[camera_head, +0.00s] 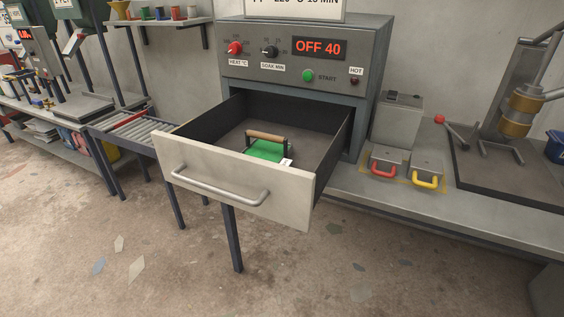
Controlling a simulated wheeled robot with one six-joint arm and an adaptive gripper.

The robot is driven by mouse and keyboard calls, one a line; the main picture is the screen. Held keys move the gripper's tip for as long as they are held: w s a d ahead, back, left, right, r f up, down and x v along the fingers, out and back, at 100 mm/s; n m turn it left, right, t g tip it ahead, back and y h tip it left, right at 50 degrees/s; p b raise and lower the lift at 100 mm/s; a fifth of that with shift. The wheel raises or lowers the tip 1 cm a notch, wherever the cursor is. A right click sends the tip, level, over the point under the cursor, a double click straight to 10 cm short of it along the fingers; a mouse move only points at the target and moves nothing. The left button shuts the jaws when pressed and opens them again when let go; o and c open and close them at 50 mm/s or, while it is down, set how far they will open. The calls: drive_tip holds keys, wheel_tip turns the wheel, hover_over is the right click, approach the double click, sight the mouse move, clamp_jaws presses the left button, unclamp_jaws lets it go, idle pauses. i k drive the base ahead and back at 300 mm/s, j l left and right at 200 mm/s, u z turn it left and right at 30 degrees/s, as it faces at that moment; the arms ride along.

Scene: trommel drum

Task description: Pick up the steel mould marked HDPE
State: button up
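Two small grey steel moulds stand side by side on the bench right of the oven. One has a red handle (385,163) and the other a yellow handle (427,169). I cannot read an HDPE mark on either. In the pulled-out oven drawer (230,185) lies a green slab or plate (266,150) with a dark bracket and a wooden bar handle (265,136) over it. A small white tag (286,162) sits at its right corner, too small to read. My gripper is not in view.
The oven (300,62) shows OFF 40 on its display (319,48). A grey box (397,119) stands behind the moulds. A press (515,105) on a dark plate is at the right. A roller table (140,130) is at the left. The floor in front is clear.

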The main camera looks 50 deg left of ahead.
sight(271, 148)
drive_tip(key=z, duration=0.25)
drive_tip(key=i+l, duration=0.15)
drive_tip(key=l, duration=0.4)
drive_tip(key=i+l, duration=0.1)
drive_tip(key=l, duration=0.4)
drive_tip(key=i+l, duration=0.15)
drive_tip(key=l, duration=0.4)
drive_tip(key=i+l, duration=0.1)
drive_tip(key=l, duration=0.4)
drive_tip(key=i+l, duration=0.15)
drive_tip(key=l, duration=0.4)
drive_tip(key=i+l, duration=0.15)
drive_tip(key=l, duration=0.35)
drive_tip(key=i+l, duration=0.1)
drive_tip(key=l, duration=0.45)
drive_tip(key=i+l, duration=0.15)
drive_tip(key=l, duration=0.35)
drive_tip(key=j+u, duration=0.2)
drive_tip(key=u, duration=1.25)
drive_tip(key=i+j+u, duration=0.25)
drive_tip(key=u, duration=0.15)
drive_tip(key=i+j+u, duration=0.2)
drive_tip(key=u, duration=0.25)
drive_tip(key=i+u, duration=0.4)
drive_tip(key=i+l+u, duration=0.1)
drive_tip(key=i+u, duration=0.2)
drive_tip(key=i, duration=0.95)
drive_tip(key=i+j, duration=0.45)
drive_tip(key=i+l+z, duration=0.05)
drive_tip(key=i, duration=0.1)
